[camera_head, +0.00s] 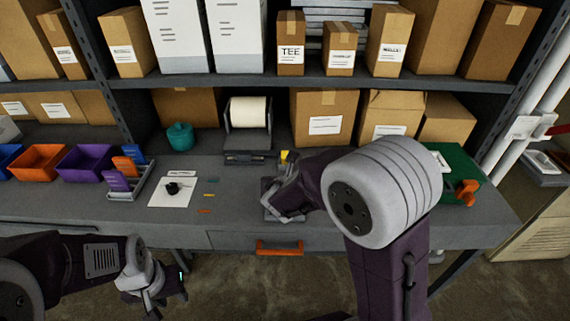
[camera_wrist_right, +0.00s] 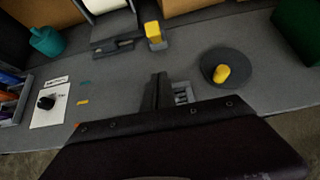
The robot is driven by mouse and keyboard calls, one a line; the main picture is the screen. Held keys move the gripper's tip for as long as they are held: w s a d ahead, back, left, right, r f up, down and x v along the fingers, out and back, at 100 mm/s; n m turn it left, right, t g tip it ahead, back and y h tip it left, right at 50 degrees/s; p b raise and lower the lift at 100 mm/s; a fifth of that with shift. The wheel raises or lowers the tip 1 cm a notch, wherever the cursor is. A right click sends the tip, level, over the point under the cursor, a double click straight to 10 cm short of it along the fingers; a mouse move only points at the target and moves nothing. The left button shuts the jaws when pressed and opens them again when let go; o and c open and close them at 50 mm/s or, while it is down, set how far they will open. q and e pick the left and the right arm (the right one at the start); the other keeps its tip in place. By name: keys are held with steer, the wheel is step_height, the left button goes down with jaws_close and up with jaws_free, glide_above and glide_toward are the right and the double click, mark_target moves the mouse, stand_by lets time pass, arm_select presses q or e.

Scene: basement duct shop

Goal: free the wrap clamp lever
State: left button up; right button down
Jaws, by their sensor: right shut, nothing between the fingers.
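The wrap dispenser (camera_head: 247,128) with its white roll stands at the back of the bench; it also shows in the right wrist view (camera_wrist_right: 112,30). A yellow piece (camera_head: 285,156) sits on a small grey block right of it, also in the wrist view (camera_wrist_right: 154,31). A dark disc (camera_wrist_right: 232,60) with a yellow knob (camera_wrist_right: 222,72) lies further right. I cannot tell which part is the clamp lever. My right gripper (camera_head: 283,207) is shut and empty above the bench, in front of the yellow piece. My left gripper (camera_head: 164,292) hangs in front of the bench, its opening unclear.
A teal pot (camera_head: 180,137), a white card (camera_head: 171,192) with a black object and a rack (camera_head: 127,182) stand left. A green case (camera_head: 457,170) is at right. Cartons fill the shelves behind. The front bench between card and right gripper is mostly clear.

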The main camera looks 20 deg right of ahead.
steer(key=x, duration=0.8)
steer(key=shift+w+d+f, duration=0.1)
steer(key=shift+w+f, duration=0.05)
steer(key=shift+f, duration=0.1)
steer(key=w+p, duration=0.1)
steer(key=w+r, duration=0.1)
steer(key=w+d+r+p, duration=0.1)
steer(key=shift+w+p, duration=0.35)
steer(key=shift+w, duration=0.1)
